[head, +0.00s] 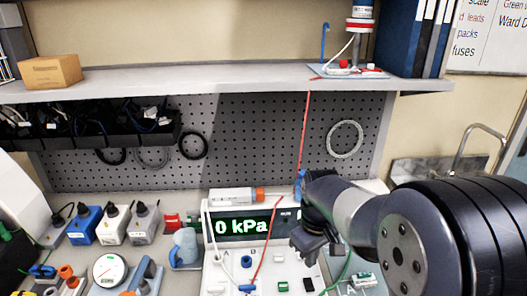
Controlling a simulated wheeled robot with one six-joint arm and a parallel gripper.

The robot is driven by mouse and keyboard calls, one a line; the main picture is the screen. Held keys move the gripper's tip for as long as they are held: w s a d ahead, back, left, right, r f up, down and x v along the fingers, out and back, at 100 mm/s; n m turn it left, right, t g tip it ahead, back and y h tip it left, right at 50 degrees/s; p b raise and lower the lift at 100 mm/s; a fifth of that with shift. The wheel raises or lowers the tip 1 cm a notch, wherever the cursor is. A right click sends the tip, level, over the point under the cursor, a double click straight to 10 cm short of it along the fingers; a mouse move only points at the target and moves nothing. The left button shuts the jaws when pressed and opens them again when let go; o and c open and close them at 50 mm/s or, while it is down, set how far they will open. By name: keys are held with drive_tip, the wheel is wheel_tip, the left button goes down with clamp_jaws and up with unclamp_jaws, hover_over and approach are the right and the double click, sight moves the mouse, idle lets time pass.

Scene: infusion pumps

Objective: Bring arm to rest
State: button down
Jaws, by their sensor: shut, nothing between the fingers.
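My arm reaches in from the right, with its large dark joint close to the camera. My gripper (318,247) points down over the right part of a white pump panel, in front of its display (242,227), which reads "0 kPa" in green. The fingers look shut and I see nothing between them. Whether the fingertips touch the panel I cannot tell. My arm and gripper hide the right end of the display unit and part of the panel behind them.
A red line (304,130) hangs from the shelf (230,78) close to my wrist. Left are a round gauge (110,270), connectors and a blue clamp-like device (184,248). The pegboard (260,130) stands behind.

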sight(308, 281)
drive_tip(key=shift+f+b, duration=2.55)
drive_tip(key=shift+f, duration=0.6)
drive_tip(key=shift+r, duration=0.2)
drive_tip(key=shift+r+p, duration=0.15)
drive_tip(key=shift+p, duration=0.15)
